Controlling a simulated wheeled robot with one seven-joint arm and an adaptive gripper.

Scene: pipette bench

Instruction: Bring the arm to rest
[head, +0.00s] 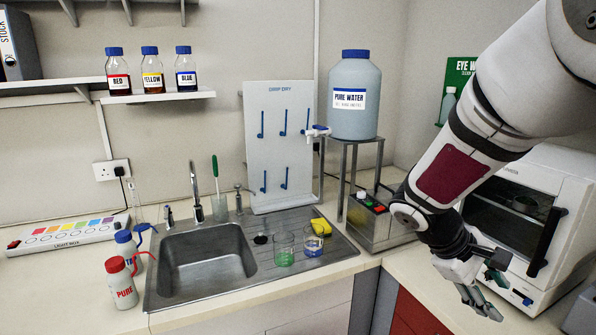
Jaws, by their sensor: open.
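My gripper (484,284) hangs at the lower right of the head view, at the end of my arm, which comes in from the upper right. Its fingers point downward and are open, with nothing seen between them. It is above the right-hand worktop, in front of the white oven (521,205). From this view I cannot tell how far it is from the oven or the worktop.
A sink (205,260) has two beakers (284,250) (313,243) and a yellow sponge (321,227) on its drainer. A pure water tank (354,110) stands on a metal frame. Two wash bottles (122,285) (127,248) stand left. Reagent bottles (152,75) line a shelf.

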